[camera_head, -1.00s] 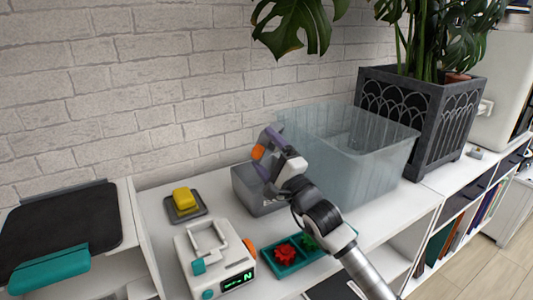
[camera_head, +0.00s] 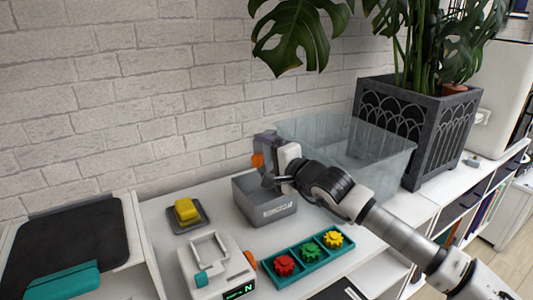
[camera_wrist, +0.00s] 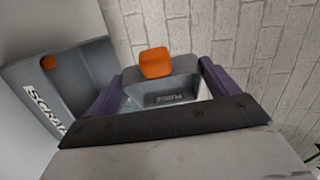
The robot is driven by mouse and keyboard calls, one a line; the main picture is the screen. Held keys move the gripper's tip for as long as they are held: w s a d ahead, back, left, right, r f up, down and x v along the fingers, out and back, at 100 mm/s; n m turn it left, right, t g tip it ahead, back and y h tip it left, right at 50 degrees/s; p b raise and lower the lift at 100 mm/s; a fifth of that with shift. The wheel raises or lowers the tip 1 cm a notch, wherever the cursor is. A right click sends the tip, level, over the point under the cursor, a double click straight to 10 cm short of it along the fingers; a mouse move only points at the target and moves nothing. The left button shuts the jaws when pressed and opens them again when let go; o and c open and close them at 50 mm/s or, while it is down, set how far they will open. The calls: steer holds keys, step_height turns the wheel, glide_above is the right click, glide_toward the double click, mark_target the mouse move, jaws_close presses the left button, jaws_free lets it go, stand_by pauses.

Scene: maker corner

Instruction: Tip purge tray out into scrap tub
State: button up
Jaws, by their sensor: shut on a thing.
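The scrap tub (camera_head: 265,213) is a grey open box on the white shelf, left of the clear bin. Its label shows in the wrist view, where the tub (camera_wrist: 86,68) lies at the left with a small orange piece (camera_wrist: 48,63) inside it. My gripper (camera_head: 272,160) is above the tub's back part, shut on the purge tray (camera_head: 264,141). The tray is small and grey, and appears steeply tilted. In the wrist view, the tray (camera_wrist: 185,92) is between the purple fingers, with an orange block (camera_wrist: 157,62) at its edge. Whether it holds anything is unclear.
A large clear bin (camera_head: 355,150) stands close behind my arm, beside a dark planter (camera_head: 405,125). A teal tray (camera_head: 308,259) with red, green and yellow gears is in front. A white device (camera_head: 215,268) and a yellow block (camera_head: 186,209) are left. A brick wall is behind.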

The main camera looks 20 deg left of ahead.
step_height(320, 180, up, 3)
steer(key=n+g+h+p, duration=0.1)
steer(key=h+p, duration=0.2)
steer(key=p, duration=0.3)
steer(key=shift+h, duration=0.4)
steer(key=r+g+h+p, duration=0.1)
steer(key=h+p, duration=0.1)
steer(key=p, duration=0.1)
steer(key=r+n+h+p, duration=0.1)
steer(key=h+p, duration=0.1)
steer(key=p, duration=0.1)
steer(key=shift+a+g, duration=0.1)
steer(key=shift+g, duration=0.3)
steer(key=r+h+p, duration=0.1)
steer(key=h+p, duration=0.1)
steer(key=n+h+p, duration=0.1)
steer(key=h+p, duration=0.1)
steer(key=p, duration=0.1)
steer(key=shift+r+g+h, duration=0.3)
steer(key=shift+r+g, duration=0.1)
steer(key=shift+r+n+h+p, duration=0.15)
steer(key=shift+n+h+p, duration=0.15)
steer(key=shift+h+p, duration=0.35)
steer(key=shift+f+h, duration=0.2)
steer(key=shift+h, duration=0.25)
